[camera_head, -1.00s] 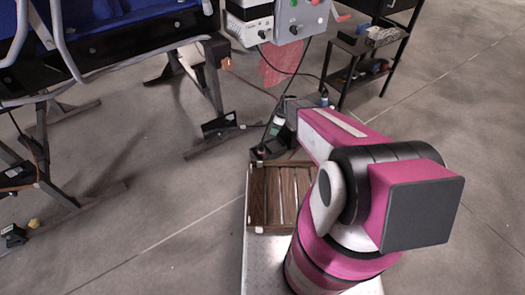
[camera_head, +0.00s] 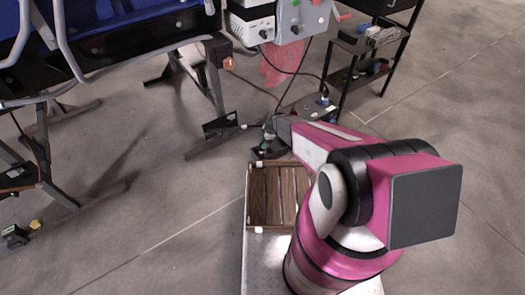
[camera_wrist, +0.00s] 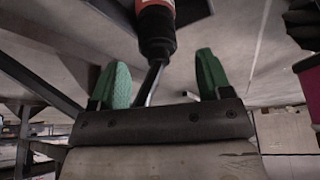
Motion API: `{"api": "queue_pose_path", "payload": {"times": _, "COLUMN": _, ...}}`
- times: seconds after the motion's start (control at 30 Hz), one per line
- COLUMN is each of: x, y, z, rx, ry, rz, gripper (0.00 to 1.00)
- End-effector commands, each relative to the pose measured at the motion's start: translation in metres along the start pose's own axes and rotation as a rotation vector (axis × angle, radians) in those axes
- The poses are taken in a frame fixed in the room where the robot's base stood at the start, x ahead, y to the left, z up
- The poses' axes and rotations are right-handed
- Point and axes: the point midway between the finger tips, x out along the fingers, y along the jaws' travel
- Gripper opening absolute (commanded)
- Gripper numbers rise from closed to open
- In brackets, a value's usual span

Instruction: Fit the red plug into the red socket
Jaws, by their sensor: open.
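In the wrist view, my gripper (camera_wrist: 152,85) is open, with its two green fingers spread apart. A cylindrical piece with a red end and a black body (camera_wrist: 157,32) reaches down from the top edge towards the gap. A thin light rod shows below it between the fingers; I cannot tell whether it belongs to the piece, or whether the piece is the red plug or the red socket. In the head view, my gripper (camera_head: 270,131) is small and partly hidden near the crate's far end. A small orange-red fitting (camera_head: 229,64) sits at the conveyor frame's corner.
A slatted wooden crate (camera_head: 249,200) lies beside my arm. The conveyor frame (camera_head: 215,85) with legs stands at the left, and a black shelf rack (camera_head: 345,80) stands at the back right. Control boxes (camera_head: 300,17) and loose cables are at the top. Open floor lies at the right.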

Motion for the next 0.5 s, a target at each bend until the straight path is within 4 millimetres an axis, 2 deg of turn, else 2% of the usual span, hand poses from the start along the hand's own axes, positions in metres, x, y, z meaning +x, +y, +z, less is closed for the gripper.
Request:
{"api": "queue_pose_path", "payload": {"times": 0.3, "x": 0.043, "y": 0.002, "z": 0.005, "rx": 0.000, "ry": 0.000, "rz": 0.000, "gripper": 0.72}}
{"api": "queue_pose_path", "payload": {"times": 0.5, "x": 0.045, "y": 0.001, "z": 0.004, "rx": 0.000, "ry": 0.000, "rz": 0.001, "gripper": 0.72}}
